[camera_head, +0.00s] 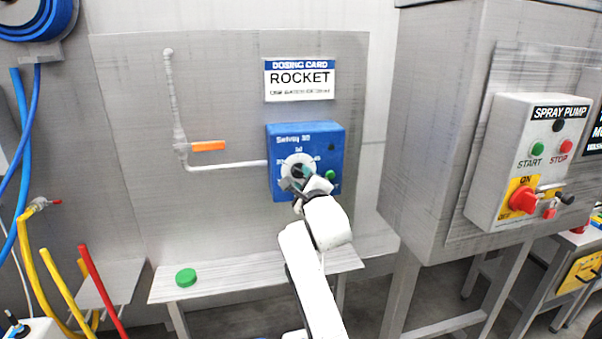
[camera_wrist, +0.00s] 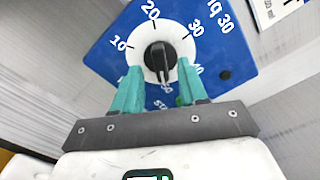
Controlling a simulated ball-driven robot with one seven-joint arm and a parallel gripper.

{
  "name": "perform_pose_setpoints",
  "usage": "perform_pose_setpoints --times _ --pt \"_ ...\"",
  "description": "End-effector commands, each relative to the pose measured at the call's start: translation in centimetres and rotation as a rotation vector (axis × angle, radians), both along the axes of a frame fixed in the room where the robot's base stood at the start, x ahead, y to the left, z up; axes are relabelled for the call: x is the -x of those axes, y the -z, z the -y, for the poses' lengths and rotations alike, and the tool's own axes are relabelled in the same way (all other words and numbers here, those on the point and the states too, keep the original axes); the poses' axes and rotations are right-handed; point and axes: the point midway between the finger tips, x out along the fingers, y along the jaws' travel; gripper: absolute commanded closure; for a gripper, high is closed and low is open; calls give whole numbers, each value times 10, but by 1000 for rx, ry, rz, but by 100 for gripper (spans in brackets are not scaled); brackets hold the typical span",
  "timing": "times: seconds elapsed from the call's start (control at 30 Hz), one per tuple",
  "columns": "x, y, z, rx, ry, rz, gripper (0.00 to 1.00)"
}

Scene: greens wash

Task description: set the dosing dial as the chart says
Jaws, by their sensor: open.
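The dosing dial (camera_wrist: 145,54) is a white disc with a black knob (camera_wrist: 158,62) on a blue box (camera_head: 283,131). The wrist view shows 10, 20 and 30 around the disc, with more marks partly hidden by my fingers. The knob's bar runs nearly upright in that view, roughly in line with 20; I cannot tell which end is the pointer. My gripper (camera_wrist: 158,88) is open, its teal fingertips spread below either side of the knob; contact is not clear. In the head view my gripper (camera_head: 304,184) covers part of the dial. The dosing card (camera_head: 300,80) reads ROCKET; its small line is unreadable.
A green button (camera_head: 330,175) sits on the box beside the dial. An orange-handled valve (camera_head: 208,146) and pipe are left of it. A shelf (camera_head: 235,277) below holds a green puck (camera_head: 186,277). A spray pump panel (camera_head: 530,150) stands at right on a steel cabinet.

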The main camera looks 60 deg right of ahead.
Motion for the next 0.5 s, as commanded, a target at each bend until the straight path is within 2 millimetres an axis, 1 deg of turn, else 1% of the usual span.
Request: perform_pose_setpoints --times 0.1,0.2,0.5 --pt "-9 -1 12 0 2 -1 57" --pt "-15 -1 17 1 1 -2 57" --pt "-18 0 21 1 0 -2 57"
